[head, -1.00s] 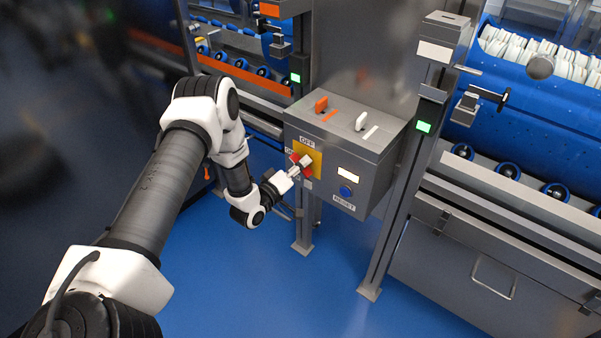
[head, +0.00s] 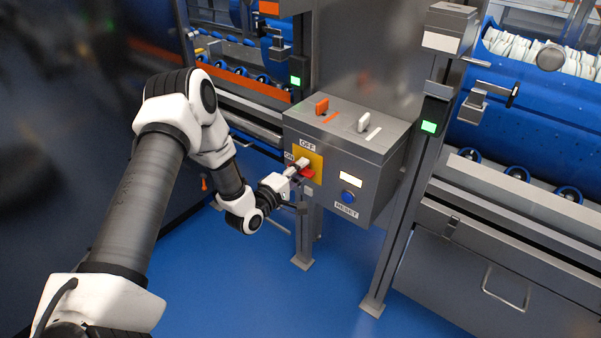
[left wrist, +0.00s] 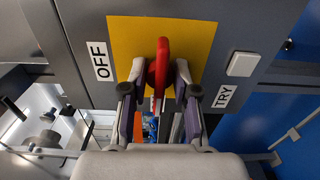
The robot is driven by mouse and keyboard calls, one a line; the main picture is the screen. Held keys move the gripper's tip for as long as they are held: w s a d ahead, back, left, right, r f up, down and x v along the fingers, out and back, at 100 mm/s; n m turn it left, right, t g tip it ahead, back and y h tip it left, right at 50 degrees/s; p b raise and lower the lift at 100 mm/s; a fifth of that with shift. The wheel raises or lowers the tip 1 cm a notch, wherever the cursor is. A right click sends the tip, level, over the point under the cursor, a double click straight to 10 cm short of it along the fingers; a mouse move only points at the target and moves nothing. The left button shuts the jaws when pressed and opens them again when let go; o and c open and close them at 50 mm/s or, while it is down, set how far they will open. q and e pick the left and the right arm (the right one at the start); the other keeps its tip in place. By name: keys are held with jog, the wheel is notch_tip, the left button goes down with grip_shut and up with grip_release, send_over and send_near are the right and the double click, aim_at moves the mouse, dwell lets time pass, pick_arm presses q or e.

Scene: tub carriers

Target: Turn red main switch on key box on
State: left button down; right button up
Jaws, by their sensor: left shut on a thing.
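The grey key box (head: 376,185) stands on a post in the middle of the head view. Its front has a yellow plate (head: 316,160) with an OFF label above and an ON label at its left. The red main switch (left wrist: 160,70) sits on this plate, its handle running straight up the left wrist picture, across the line toward OFF. My left gripper (left wrist: 159,95) is shut on the switch, a finger on each side. In the head view the left gripper (head: 300,165) hides most of the switch. My right gripper is not in view.
An orange toggle (head: 321,106) and a white toggle (head: 363,122) stand on the box top. A blue RESET button (head: 348,196) is right of the plate. A steel post (head: 405,215) stands close at the right. The blue floor (head: 300,300) in front is clear.

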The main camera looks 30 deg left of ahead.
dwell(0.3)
pick_arm(q)
jog(key=c, duration=0.9)
grip_release()
jog(key=s, duration=0.8)
jog(key=s+a, duration=0.1)
jog(key=s, duration=0.3)
